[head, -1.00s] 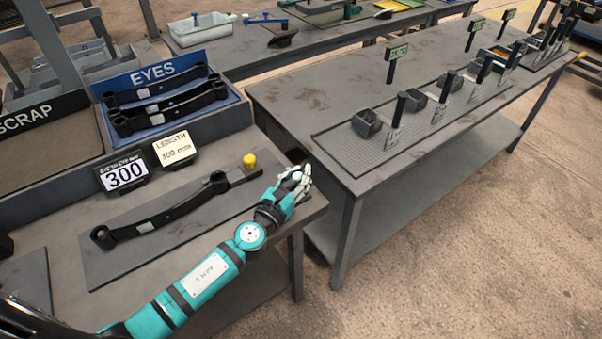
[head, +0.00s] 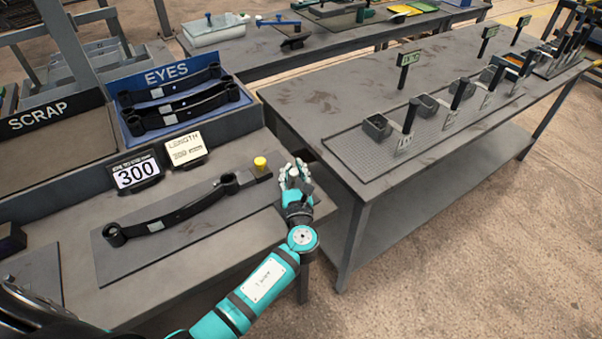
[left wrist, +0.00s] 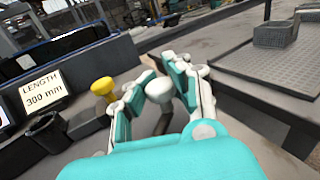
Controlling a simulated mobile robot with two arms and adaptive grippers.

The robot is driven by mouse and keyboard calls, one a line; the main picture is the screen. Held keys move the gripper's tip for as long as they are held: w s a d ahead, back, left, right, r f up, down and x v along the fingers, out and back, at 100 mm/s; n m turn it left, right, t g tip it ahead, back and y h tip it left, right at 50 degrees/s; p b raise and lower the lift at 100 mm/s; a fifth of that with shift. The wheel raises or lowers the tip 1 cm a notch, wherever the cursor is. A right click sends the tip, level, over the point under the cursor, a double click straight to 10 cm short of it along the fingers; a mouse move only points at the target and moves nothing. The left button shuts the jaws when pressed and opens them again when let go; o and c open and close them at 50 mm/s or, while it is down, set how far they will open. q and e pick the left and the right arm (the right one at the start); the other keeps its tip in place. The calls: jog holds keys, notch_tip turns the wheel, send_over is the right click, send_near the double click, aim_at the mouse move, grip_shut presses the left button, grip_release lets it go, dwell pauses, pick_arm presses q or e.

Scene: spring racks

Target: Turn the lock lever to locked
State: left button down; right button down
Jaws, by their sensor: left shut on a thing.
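The lock lever (left wrist: 163,120) shows in the left wrist view as a dark stem with a pale round knob on top, between my fingers. My left gripper (left wrist: 160,92) is shut on it. In the head view my left gripper (head: 294,176) is at the right end of the fixture, by the table's corner, and its fingers hide most of the lever. A yellow knob (head: 261,163) stands just left of the gripper and also shows in the left wrist view (left wrist: 103,87). A dark spring leaf (head: 170,216) with an eye at each end lies on the fixture plate. My right gripper is not in view.
A 300 display (head: 136,173) and a LENGTH card (head: 187,150) stand behind the leaf. A blue EYES bin (head: 185,76) holds more leaves, beside a SCRAP bin (head: 50,121). Another table (head: 300,98) with sockets and posts stands right, across a narrow gap.

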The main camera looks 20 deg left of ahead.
pick_arm(q)
jog(key=shift+s+a+f+n+g+y+b, duration=0.15)
jog(key=shift+s+a+n+g+y+b, duration=0.15)
jog(key=shift+n+g+y, duration=0.45)
jog(key=shift+s+a+f+n+g+y+b, duration=0.15)
jog(key=shift+a+n+g+y, duration=0.3)
jog(key=shift+y, duration=0.45)
jog(key=shift+s+a+f+n+g+y+b, duration=0.15)
jog(key=shift+a+n+g+y+b, duration=0.15)
jog(key=shift+n+g+y, duration=0.5)
jog(key=c, duration=1.5)
grip_release()
jog(key=shift+r, duration=0.1)
jog(key=o, duration=0.4)
jog(key=shift+s+d+r, duration=0.1)
jog(key=shift+r, duration=0.2)
jog(key=shift+s+d, duration=0.1)
jog(key=shift+d, duration=0.05)
jog(key=v, duration=0.7)
jog(key=shift+f, duration=0.15)
